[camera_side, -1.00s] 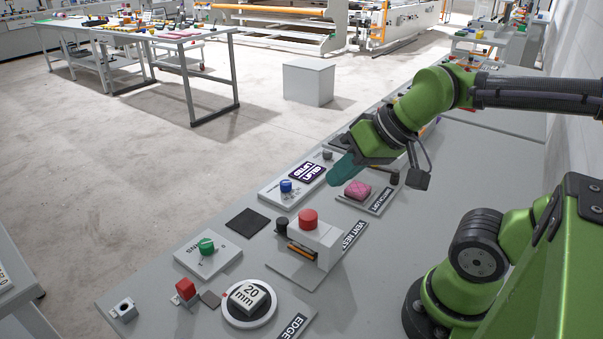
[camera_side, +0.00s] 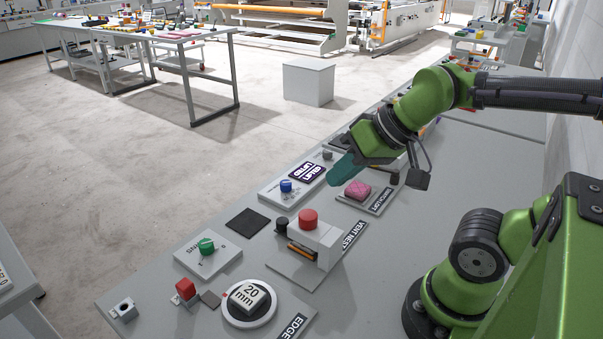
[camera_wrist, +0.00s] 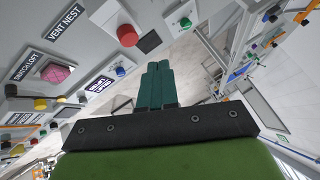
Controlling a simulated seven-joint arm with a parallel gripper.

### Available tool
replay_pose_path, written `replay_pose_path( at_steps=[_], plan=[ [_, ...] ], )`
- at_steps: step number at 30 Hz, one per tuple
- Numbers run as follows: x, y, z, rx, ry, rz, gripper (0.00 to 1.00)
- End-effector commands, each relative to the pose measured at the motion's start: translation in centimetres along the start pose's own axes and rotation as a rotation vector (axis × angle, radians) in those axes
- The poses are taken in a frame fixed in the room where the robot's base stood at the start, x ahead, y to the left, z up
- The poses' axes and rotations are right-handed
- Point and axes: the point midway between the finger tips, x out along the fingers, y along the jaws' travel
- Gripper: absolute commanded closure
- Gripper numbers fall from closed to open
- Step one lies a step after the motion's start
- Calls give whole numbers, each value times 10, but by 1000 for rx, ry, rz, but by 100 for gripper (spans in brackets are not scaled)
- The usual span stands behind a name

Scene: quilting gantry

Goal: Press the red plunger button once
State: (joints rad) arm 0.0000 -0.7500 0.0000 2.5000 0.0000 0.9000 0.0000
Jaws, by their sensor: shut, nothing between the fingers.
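The red plunger button (camera_side: 308,217) is a round red cap on a light grey box (camera_side: 318,238) beside the label "VENT NEST" in the side view. It also shows in the wrist view (camera_wrist: 128,35), up and left of the fingers. My gripper (camera_side: 337,178) has teal fingers and is shut and empty. It hangs in the air behind the red button, near the pink block and the purple display. In the wrist view the shut fingers (camera_wrist: 157,75) point up the picture, apart from the button. The button's cap is in plain sight and stands up from its box.
A pink block (camera_side: 357,190) sits on the "SWATCH LOFT" plate. A blue knob (camera_side: 286,186), a green knob (camera_side: 206,245), a red cube (camera_side: 186,289) and a dial marked "20 mm" (camera_side: 249,302) stand around. A flat black square (camera_side: 248,222) lies left of the red button.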

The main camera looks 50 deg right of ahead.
Motion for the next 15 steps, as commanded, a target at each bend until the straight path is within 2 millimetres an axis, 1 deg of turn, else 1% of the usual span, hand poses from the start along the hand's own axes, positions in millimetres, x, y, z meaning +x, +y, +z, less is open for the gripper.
replay_pose_path(
  at_steps=[8,13,15],
  plan=[
    [0,1,0,3,1,2,100],
    [12,17,-6,69,-35,50,100],
    [20,26,-11,150,-71,73,100]
  ],
)
